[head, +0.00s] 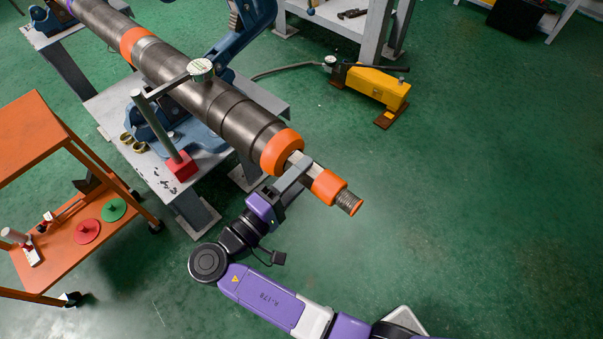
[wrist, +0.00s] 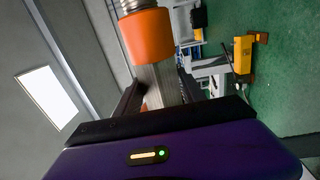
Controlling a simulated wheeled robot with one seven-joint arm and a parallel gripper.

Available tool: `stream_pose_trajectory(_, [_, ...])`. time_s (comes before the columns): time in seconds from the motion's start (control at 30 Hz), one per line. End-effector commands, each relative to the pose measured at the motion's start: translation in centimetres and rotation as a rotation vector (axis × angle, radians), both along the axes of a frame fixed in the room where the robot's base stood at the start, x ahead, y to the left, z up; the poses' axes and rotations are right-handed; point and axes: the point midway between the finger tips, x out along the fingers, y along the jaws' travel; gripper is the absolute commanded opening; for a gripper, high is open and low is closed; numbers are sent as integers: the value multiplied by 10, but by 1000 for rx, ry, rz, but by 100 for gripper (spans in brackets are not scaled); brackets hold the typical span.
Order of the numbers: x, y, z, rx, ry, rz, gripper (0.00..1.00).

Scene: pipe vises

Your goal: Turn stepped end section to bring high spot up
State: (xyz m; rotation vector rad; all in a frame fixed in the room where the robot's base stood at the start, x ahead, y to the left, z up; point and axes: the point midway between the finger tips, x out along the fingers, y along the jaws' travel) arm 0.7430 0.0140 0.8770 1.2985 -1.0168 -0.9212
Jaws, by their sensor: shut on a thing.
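The long grey stepped pipe (head: 218,112) lies in a blue vise (head: 200,131), running from the upper left to the middle of the head view. Its near end has an orange collar (head: 281,152), then a thin flat-sided grey section, an orange ring (head: 328,186) and a threaded tip (head: 348,203). My gripper (head: 296,172) is shut on the thin section between the two orange parts. In the wrist view that section (wrist: 160,84) sits between the dark fingers, with an orange ring (wrist: 147,36) beyond. A dial gauge (head: 200,69) on a red-based stand (head: 181,165) sits over the pipe.
An orange cart (head: 85,205) with red and green discs stands at left. The grey vise table (head: 104,105) is under the pipe. A yellow pump (head: 377,88) with a hose lies on the green floor behind. Open floor spreads to the right.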

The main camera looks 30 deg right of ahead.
Motion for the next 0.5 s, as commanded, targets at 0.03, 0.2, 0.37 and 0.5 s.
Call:
stream_pose_trajectory(0.03, [0, 1, -1, 0, 3, 3, 7])
stream_pose_trajectory(0.2, [0, 1, -1, 1, 4, 3, 7])
stream_pose_trajectory(0.37, [0, 1, -1, 1, 3, 3, 69])
stream_pose_trajectory(0.5, [0, 0, -1, 1, 3, 2, 69])
